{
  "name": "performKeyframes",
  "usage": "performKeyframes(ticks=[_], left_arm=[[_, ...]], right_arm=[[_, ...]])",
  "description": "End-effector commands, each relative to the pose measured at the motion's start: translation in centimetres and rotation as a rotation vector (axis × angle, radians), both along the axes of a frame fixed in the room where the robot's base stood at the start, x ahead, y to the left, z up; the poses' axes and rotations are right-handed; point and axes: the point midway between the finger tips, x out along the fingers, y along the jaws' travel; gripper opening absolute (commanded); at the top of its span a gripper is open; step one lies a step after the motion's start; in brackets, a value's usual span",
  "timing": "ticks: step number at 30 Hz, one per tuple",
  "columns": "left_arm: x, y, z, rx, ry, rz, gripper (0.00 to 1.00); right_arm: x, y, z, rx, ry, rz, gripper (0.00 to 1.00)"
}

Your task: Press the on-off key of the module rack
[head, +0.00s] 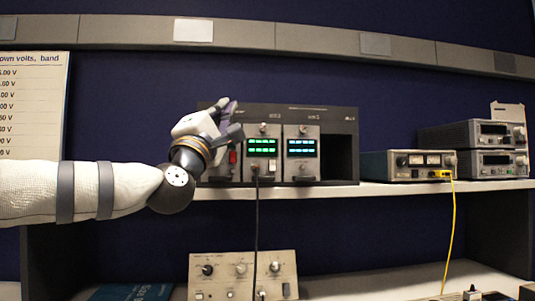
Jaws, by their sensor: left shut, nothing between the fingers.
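The module rack (338,146) stands on the shelf near the middle of the head view. It is a dark case holding light modules, two with lit green displays (262,147). A red key (233,157) shows on the leftmost visible module. My left gripper (232,112) is shut and empty in front of the rack's upper left part. It hides part of that module and the rack's left end. I cannot tell whether the fingers touch the rack. My right gripper is not in view.
A black cable (257,215) hangs from the rack past the shelf edge to a control box (243,275) below. Bench instruments (408,164) stand on the shelf to the right, one with a yellow cable (452,230). A printed chart (32,105) is at left.

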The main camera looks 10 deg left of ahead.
Motion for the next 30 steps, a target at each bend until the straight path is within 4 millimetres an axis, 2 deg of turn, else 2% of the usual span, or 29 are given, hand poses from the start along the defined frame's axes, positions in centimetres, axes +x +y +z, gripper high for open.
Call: performKeyframes(ticks=[30], left_arm=[[1.0, 0.3, 0.0, 0.0, 0.0, 0.0, 0.0]], right_arm=[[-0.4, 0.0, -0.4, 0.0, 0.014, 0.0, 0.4]])
